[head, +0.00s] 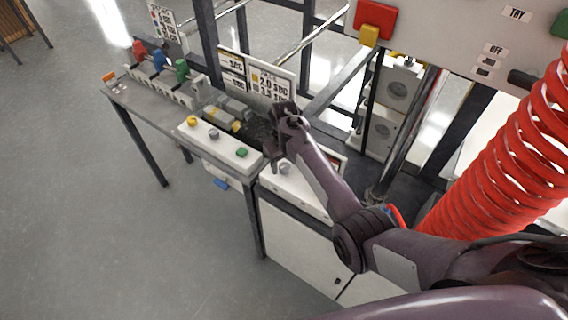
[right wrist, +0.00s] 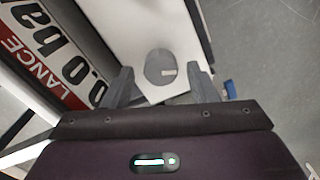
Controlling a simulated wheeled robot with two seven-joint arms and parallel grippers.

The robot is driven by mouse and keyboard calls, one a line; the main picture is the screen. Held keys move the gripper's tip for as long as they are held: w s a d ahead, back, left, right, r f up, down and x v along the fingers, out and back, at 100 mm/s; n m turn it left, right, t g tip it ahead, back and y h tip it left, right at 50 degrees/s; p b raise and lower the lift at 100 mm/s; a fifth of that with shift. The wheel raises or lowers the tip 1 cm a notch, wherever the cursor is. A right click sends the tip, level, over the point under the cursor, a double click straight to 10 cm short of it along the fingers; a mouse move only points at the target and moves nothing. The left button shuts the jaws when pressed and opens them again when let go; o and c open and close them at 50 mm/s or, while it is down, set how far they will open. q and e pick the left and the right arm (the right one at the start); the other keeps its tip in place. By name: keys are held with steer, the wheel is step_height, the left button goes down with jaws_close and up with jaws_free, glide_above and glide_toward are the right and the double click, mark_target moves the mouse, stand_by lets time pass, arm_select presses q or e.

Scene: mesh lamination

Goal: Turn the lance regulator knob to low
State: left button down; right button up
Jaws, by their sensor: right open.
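The lance regulator knob (right wrist: 160,68) is a round grey knob with a light mark pointing right in the right wrist view. It sits on a white panel (right wrist: 130,22). In the head view the knob (head: 284,168) shows small beside my gripper, on the white sloped box (head: 305,192). My right gripper (head: 275,150) is open and over the box. In the right wrist view its two fingers stand apart, one on each side of the knob, with gaps to it. Whether they are down at its height I cannot tell. My left gripper is not in view.
A red-and-white LANCE sign (right wrist: 45,58) stands beside the knob panel. A button box (head: 215,140) with yellow, grey and green buttons is to the left. A red coiled hose (head: 500,150) hangs at the right. The floor at left is clear.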

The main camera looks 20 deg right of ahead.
steer(key=shift+s+r, duration=0.15)
steer(key=shift+s, duration=0.1)
steer(key=shift+c, duration=0.4)
steer(key=shift+w, duration=0.15)
steer(key=c, duration=0.9)
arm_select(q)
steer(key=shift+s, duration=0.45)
